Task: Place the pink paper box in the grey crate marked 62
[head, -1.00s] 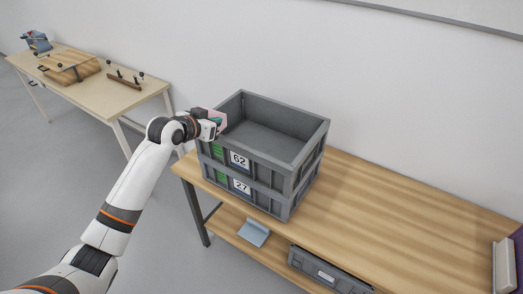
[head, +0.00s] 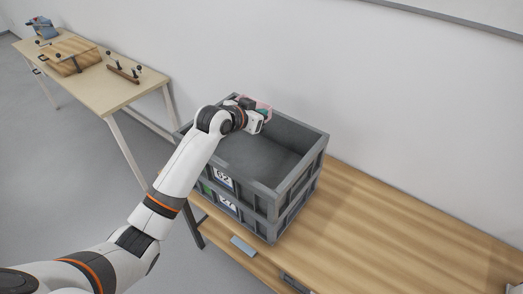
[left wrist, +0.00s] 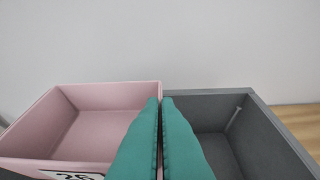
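The pink paper box (head: 264,103) is an open-topped box, mostly hidden behind my left gripper in the head view. In the left wrist view the pink box (left wrist: 105,125) fills the lower left, with a partly cut-off number label on its near side. My left gripper (head: 263,114) is over the back left part of the grey crate marked 62 (head: 300,172). Its teal fingers (left wrist: 161,105) are shut on the box's right wall. The crate's open, empty-looking inside also shows at lower right in the left wrist view (left wrist: 275,130). My right gripper is not in view.
The crate marked 62 stands on another grey crate marked 27 (head: 262,229), on a wooden bench (head: 370,225). The bench top to the right is clear. A white wall rises behind. Another table (head: 95,90) with a wooden board and tools stands at back left.

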